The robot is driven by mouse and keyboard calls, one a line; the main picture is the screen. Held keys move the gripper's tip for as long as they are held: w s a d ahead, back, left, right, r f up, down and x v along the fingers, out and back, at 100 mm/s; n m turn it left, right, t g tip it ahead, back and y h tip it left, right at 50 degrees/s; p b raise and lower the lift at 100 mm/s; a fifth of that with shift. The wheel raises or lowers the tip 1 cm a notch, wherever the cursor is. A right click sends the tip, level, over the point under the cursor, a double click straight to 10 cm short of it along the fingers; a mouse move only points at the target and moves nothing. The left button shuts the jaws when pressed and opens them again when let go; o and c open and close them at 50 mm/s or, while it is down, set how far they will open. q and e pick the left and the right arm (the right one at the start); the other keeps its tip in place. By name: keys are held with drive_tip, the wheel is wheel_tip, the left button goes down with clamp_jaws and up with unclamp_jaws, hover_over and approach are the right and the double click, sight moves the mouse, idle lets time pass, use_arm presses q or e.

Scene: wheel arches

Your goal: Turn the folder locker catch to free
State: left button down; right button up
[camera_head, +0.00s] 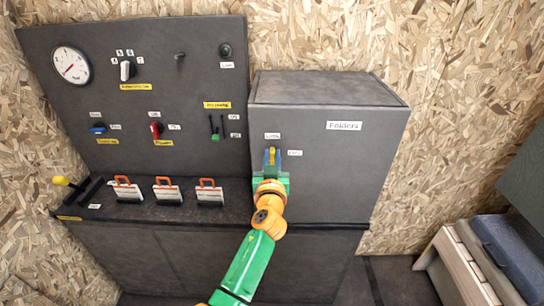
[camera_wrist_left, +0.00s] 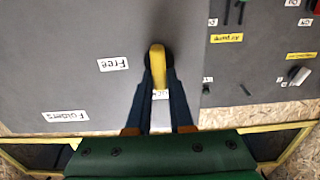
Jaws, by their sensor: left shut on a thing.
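The folder locker (camera_head: 330,190) is a dark grey box with a "Folders" label on its front. Its yellow catch (camera_head: 272,155) sits at the upper left of that front, below the "Lock" label (camera_head: 272,136) and left of the "Free" label (camera_head: 295,153). My left gripper (camera_head: 271,163) is shut on the catch. In the left wrist view its dark fingers (camera_wrist_left: 161,95) lie on both sides of the yellow catch (camera_wrist_left: 157,60). The catch's lever points at the lock label (camera_wrist_left: 160,95), not at the free label (camera_wrist_left: 112,64). My right gripper is out of view.
A control panel (camera_head: 150,60) with a gauge, knobs and switches stands left of the locker. Several clipped white cards (camera_head: 168,192) and a yellow-knobbed lever (camera_head: 64,181) are on the ledge below. A bench-like thing (camera_head: 470,260) stands at lower right. Free floor lies between.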

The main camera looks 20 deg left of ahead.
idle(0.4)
use_arm(q)
drive_tip(key=m, duration=0.2)
drive_tip(key=m+b, duration=0.1)
drive_tip(key=m, duration=0.1)
drive_tip(key=shift+d+f, duration=0.15)
drive_tip(key=shift+d, duration=0.15)
drive_tip(key=shift+w+d+f+m, duration=0.1)
drive_tip(key=shift+d+f+m, duration=0.1)
drive_tip(key=shift+m, duration=2.15)
drive_tip(key=shift+d+f+m, duration=0.1)
drive_tip(key=shift+f+m, duration=0.15)
drive_tip(key=shift+m, duration=2.05)
drive_tip(key=shift+w+d+f+m, duration=0.1)
drive_tip(key=shift+d+f+m, duration=0.1)
drive_tip(key=shift+m, duration=2.15)
drive_tip(key=c, duration=0.8)
unclamp_jaws()
